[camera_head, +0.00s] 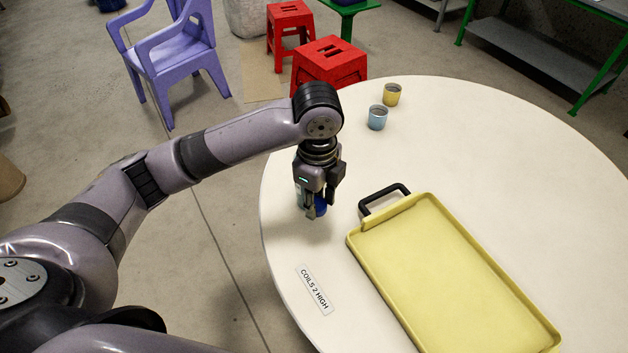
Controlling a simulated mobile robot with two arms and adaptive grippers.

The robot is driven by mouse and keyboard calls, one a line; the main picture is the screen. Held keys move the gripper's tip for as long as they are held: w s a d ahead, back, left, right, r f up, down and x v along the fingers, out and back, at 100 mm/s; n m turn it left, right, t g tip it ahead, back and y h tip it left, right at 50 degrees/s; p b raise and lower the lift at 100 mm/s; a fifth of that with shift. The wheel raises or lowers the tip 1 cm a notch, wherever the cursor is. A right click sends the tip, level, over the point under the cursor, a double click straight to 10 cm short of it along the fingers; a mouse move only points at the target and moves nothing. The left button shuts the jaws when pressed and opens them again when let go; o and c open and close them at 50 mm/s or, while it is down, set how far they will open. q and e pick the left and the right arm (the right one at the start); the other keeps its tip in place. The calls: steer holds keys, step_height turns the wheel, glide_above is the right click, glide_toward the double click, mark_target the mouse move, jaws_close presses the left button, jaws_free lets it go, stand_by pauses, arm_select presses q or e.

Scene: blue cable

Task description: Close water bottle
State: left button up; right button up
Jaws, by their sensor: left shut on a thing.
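My left gripper (318,203) points down over the left part of the round table. It is shut on a small blue thing (321,207) near the table top. The fingers hide most of this thing, so I cannot tell whether it is the water bottle or its cap. No other water bottle shows clearly. My right gripper is not in view.
The round cream table (490,130) holds a yellow tray (455,270) with a black handle, right of my gripper. A blue cup (377,118) and a yellow cup (391,95) stand farther back. A label (314,290) lies in front. Red stools (330,62) stand behind the table.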

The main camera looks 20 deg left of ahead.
arm_select(q)
steer(key=s+a+f+n, duration=0.5)
steer(key=s+f+n, duration=0.5)
steer(key=n, duration=1)
steer(key=shift+s+a+f, duration=0.15)
steer(key=shift+s, duration=0.25)
